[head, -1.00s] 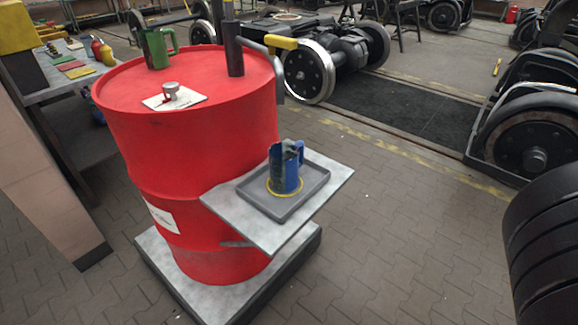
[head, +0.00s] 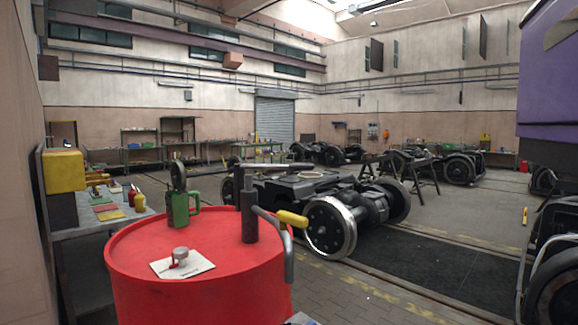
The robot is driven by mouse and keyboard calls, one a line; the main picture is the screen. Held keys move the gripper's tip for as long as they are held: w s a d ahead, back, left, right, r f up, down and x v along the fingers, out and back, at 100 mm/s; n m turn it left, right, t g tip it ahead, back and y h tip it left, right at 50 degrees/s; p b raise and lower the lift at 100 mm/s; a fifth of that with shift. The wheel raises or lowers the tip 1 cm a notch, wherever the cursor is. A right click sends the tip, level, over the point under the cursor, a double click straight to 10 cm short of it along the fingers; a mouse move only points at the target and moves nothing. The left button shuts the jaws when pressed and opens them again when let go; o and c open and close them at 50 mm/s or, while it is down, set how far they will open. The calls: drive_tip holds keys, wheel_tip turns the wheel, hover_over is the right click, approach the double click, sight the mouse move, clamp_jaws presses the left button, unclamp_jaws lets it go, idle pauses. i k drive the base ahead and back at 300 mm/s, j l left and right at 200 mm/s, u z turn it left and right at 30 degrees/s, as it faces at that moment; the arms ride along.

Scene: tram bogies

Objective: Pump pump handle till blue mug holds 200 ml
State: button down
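The pump stands on top of a red drum (head: 200,300) in the head view, with a dark upright body (head: 249,222). A grey spout pipe (head: 288,258) bends from it over the drum's right side and downward. A yellow grip (head: 292,219), which looks like the pump handle's end, shows beside the pipe. The blue mug is out of view now, below the picture; its fill level cannot be seen. Only a sliver of the grey shelf (head: 301,319) shows at the bottom. My gripper is not in view.
A green jug (head: 181,208) and a white card with a metal knob (head: 181,258) are on the drum top. A workbench with bottles (head: 132,196) stands left. A wheeled bogie (head: 330,226) stands close behind right. Paved floor right of the drum looks free.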

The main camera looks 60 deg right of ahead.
sight(291, 165)
drive_tip(key=l+u, duration=0.1)
drive_tip(key=l, duration=0.4)
drive_tip(key=k+l+u, duration=0.15)
drive_tip(key=l, duration=0.3)
drive_tip(key=k+l+u, duration=0.1)
drive_tip(key=l, duration=0.4)
drive_tip(key=k+l+u, duration=0.1)
drive_tip(key=l, duration=0.35)
